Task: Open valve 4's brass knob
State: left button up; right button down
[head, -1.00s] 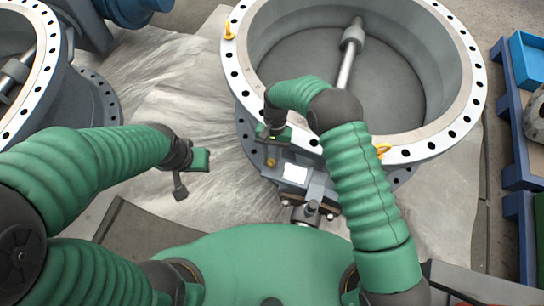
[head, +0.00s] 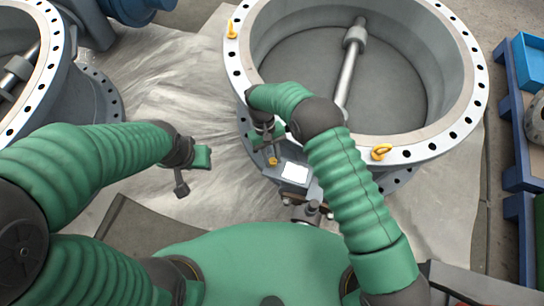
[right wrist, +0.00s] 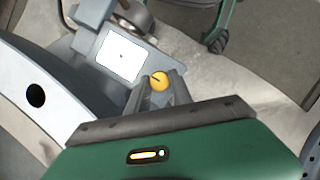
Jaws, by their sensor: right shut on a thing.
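The brass knob (head: 273,161) is a small round yellow knob on the grey actuator box at the near rim of the large valve (head: 238,55). In the right wrist view the knob (right wrist: 159,80) shows a short dark mark on its face, between my fingertips. My right gripper (head: 270,150) reaches down over it and is shut on it; the fingers also show in the right wrist view (right wrist: 158,91). No valve number is legible. My left gripper (head: 191,178) hangs apart, left of the valve, over the floor sheet; its finger opening is unclear.
A white plate (head: 295,172) lies on the actuator box beside the knob. Yellow lifting eyes (head: 381,152) stand on the flange. Another valve (head: 48,60) is at the left. A blue pallet and bin (head: 530,60) stand at the right.

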jog(key=shift+w+a, duration=0.1)
jog(key=c, duration=1.1)
grip_release()
jog(key=shift+c, duration=0.2)
jog(key=p+v, duration=0.3)
jog(key=v, duration=1.3)
jog(key=shift+r, duration=0.4)
jog(key=shift+w+r, duration=0.1)
